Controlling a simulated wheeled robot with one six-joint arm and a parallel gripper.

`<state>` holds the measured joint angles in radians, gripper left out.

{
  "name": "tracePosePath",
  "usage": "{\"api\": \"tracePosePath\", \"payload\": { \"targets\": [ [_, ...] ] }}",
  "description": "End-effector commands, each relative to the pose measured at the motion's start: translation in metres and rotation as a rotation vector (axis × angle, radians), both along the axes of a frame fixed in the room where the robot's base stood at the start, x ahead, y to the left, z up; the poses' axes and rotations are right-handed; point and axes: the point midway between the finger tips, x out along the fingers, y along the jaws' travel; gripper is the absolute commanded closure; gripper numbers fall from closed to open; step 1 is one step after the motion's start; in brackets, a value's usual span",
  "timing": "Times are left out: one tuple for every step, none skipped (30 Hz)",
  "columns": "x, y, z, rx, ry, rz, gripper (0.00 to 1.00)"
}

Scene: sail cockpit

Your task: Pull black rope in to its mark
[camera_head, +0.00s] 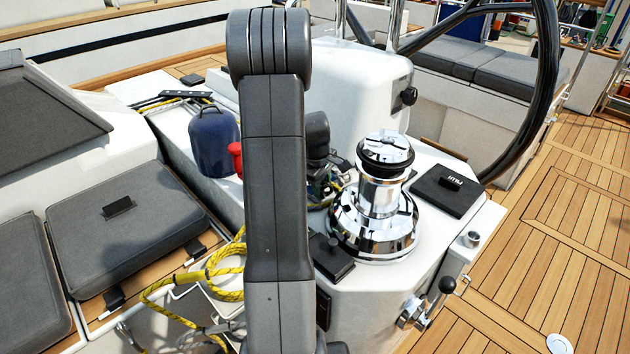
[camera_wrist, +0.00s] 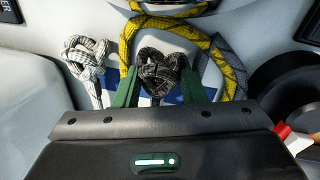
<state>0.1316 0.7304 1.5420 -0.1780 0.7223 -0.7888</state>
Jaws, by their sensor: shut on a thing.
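The black rope (camera_wrist: 160,72) shows in the wrist view as a dark knotted bundle with light flecks. My gripper (camera_wrist: 158,88) has its green fingers on either side of this bundle and is shut on it. In the head view my grey arm stands in the middle and hides most of the gripper; a little of it shows behind the arm, beside the winch (camera_head: 376,205). The black rope's run and its mark cannot be made out.
In the head view, a blue bag-like object (camera_head: 212,142), a red knob (camera_head: 235,157) and a winch handle (camera_head: 440,295) stand near.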

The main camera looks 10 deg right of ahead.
Motion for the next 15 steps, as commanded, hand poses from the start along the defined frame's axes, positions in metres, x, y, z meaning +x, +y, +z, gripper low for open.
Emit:
{"api": "tracePosePath", "payload": {
  "targets": [
    [-0.0013, -0.0007, -0.0001, 0.000, 0.004, -0.002, 1.00],
    [-0.0012, -0.0006, -0.0001, 0.000, 0.004, -0.002, 1.00],
    [-0.0012, -0.0006, -0.0001, 0.000, 0.004, -0.002, 1.00],
    [-0.0011, -0.0006, -0.0001, 0.000, 0.004, -0.002, 1.00],
    [-0.0011, -0.0005, -0.0001, 0.000, 0.004, -0.002, 1.00],
    [-0.0010, -0.0004, -0.0001, 0.000, 0.004, -0.002, 0.61],
    [-0.0010, -0.0004, -0.0001, 0.000, 0.004, -0.002, 0.55],
    [-0.0009, -0.0004, -0.0001, 0.000, 0.004, -0.002, 0.49],
    [-0.0008, -0.0002, -0.0001, -0.001, 0.003, -0.002, 0.41],
    [-0.0006, -0.0002, -0.0001, -0.001, 0.003, -0.002, 0.41],
    [-0.0006, -0.0001, -0.0001, 0.000, 0.003, -0.001, 0.41],
    [-0.0005, -0.0001, -0.0001, 0.000, 0.003, -0.001, 0.41],
    [-0.0004, 0.0000, -0.0001, 0.000, 0.003, -0.001, 0.41],
    [-0.0003, 0.0000, 0.0000, 0.000, 0.003, -0.001, 0.41],
    [-0.0002, 0.0001, 0.0000, 0.000, 0.003, -0.001, 0.41]
  ]
}}
